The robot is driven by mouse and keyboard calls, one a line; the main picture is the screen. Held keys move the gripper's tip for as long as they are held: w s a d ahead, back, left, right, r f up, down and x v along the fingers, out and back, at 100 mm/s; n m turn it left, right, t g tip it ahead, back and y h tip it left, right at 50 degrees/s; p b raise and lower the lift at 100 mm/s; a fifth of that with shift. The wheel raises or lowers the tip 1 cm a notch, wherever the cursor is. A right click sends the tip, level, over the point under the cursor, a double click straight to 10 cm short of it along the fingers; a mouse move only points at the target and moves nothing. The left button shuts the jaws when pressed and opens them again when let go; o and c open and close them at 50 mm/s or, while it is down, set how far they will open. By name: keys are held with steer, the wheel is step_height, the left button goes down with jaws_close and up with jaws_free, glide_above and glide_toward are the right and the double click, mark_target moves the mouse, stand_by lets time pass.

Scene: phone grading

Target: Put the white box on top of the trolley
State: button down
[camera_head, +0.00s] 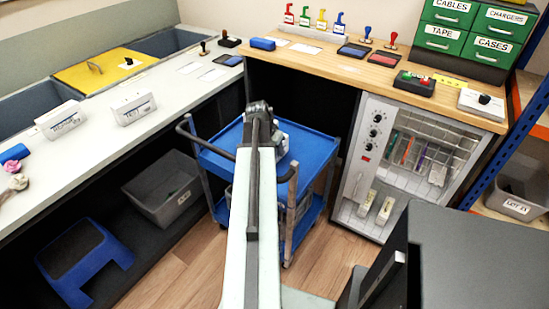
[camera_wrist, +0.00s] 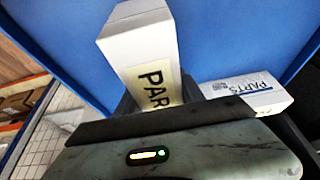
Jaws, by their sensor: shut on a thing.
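The blue trolley (camera_head: 315,150) stands in the middle of the head view, below my arm. My gripper (camera_head: 262,112) is over its top tray. In the wrist view a white box with a partly hidden PAR label (camera_wrist: 140,48) is at my jaws, which are shut on it. The blue tray surface (camera_wrist: 225,40) lies behind it; I cannot tell whether the box touches it. A second white box lettered PARTS (camera_wrist: 250,95) is just to the right. In the head view my arm hides most of this, with a bit of white (camera_head: 283,143) showing beside it.
A white counter (camera_head: 90,150) with two white labelled boxes runs along the left. A wooden bench (camera_head: 300,65) with stamps and pads is behind the trolley. A grey cabinet (camera_head: 350,215) stands to the right. A grey bin (camera_head: 165,190) and blue stool (camera_head: 85,255) are under the counter.

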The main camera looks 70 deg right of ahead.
step_height(320, 180, down, 2)
steer(key=shift+f+b, duration=0.1)
steer(key=shift+b, duration=0.3)
steer(key=shift+r, duration=0.3)
steer(key=shift+f, duration=0.2)
steer(key=c, duration=0.7)
jaws_free()
steer(key=shift+r, duration=0.1)
steer(key=p+v, duration=1.1)
steer(key=shift+r, duration=0.35)
steer(key=shift+a+r+p, duration=0.2)
steer(key=shift+r+p, duration=0.2)
steer(key=shift+p, duration=0.05)
steer(key=shift+f, duration=0.1)
